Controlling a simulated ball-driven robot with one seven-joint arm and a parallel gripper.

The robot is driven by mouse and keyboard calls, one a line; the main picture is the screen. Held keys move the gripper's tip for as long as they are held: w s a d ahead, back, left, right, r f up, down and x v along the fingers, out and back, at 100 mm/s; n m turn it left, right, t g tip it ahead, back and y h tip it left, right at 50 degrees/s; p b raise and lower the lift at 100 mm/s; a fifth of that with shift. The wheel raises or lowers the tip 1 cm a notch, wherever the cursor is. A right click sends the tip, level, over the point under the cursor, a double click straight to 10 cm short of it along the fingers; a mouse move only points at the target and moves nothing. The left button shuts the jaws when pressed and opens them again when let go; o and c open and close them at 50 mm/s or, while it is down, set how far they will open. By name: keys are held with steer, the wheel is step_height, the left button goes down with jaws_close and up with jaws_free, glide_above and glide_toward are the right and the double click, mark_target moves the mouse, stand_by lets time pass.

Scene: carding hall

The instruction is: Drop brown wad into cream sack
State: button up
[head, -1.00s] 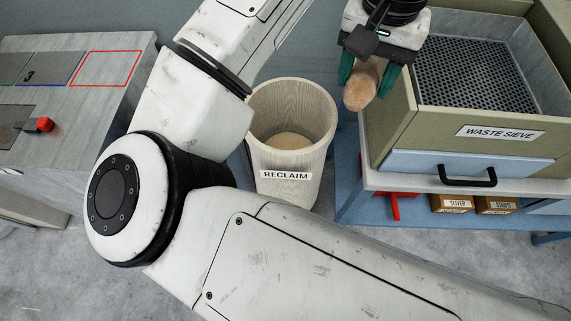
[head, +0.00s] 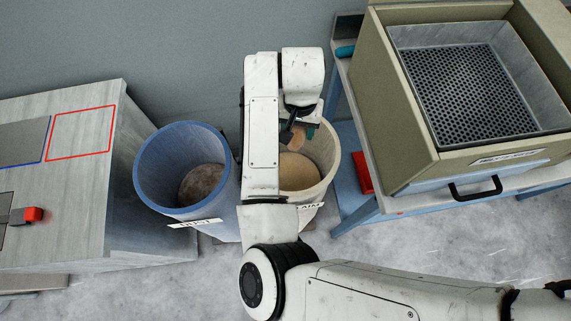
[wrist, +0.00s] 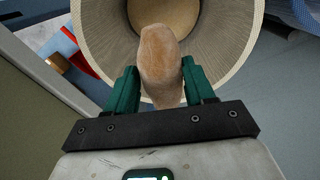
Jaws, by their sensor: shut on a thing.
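The brown wad (head: 298,138) is a tan-brown, elongated lump. My gripper (head: 304,132) is shut on it, its teal fingers on either side, as the wrist view shows (wrist: 159,68). The cream sack (head: 328,160) looks like a tall, round, open container with a label partly hidden by my arm. Tan material lies low inside it. In the head view the wad is over its opening. In the wrist view the wad overlaps the sack's mouth and near rim (wrist: 240,40). The exact height above the rim is hard to tell.
A blue container (head: 150,165) with brownish contents stands left of the cream sack. A grey bench (head: 90,180) is at left. At right, a sieve box (head: 400,130) with a drawer stands on a blue-framed table, close beside the sack. A red object (head: 362,172) lies by the table.

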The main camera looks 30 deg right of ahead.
step_height(320, 180, down, 6)
steer(key=b, duration=0.5)
steer(key=shift+r, duration=0.1)
steer(key=o, duration=1.2)
steer(key=shift+r, duration=0.1)
step_height(320, 180, up, 11)
steer(key=shift+f+b, duration=0.15)
steer(key=shift+b, duration=0.3)
